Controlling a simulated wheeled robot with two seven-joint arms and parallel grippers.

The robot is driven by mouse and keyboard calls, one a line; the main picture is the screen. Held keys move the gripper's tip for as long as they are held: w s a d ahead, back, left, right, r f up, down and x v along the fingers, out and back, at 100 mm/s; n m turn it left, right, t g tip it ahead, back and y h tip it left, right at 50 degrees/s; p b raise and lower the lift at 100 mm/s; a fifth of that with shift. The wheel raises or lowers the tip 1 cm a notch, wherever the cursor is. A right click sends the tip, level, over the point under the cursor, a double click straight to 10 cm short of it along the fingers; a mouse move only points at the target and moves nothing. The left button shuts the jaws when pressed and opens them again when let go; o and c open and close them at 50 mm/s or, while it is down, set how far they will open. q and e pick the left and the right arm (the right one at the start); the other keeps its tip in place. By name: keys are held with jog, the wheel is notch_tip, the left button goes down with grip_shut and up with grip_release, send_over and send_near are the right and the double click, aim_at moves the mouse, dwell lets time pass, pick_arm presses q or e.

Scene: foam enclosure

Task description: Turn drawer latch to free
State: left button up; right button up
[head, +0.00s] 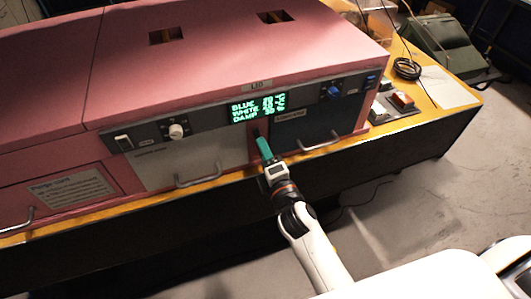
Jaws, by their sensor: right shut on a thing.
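My right gripper (261,140) reaches up from the lower right with its teal fingers against the front of the pink enclosure (230,55). It is shut on the drawer latch, on the narrow pink strip between two drawers. The fingers hide most of the latch, so its angle cannot be told. The pale drawer (185,155) with a metal handle is left of the gripper. The dark drawer (308,126) with a handle is right of it. Both drawers look closed. My left gripper is not in view.
A green-lit display (259,107) sits just above the gripper. A white knob (177,131) and a blue knob (333,90) flank it. A wooden bench (440,112) bears the enclosure, with a button box (400,101) at right.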

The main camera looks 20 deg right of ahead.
jog(key=shift+m, duration=0.8)
jog(key=o, duration=1)
jog(key=shift+s+d+b, duration=0.2)
jog(key=shift+s+b, duration=1.75)
jog(key=shift+s, duration=4.1)
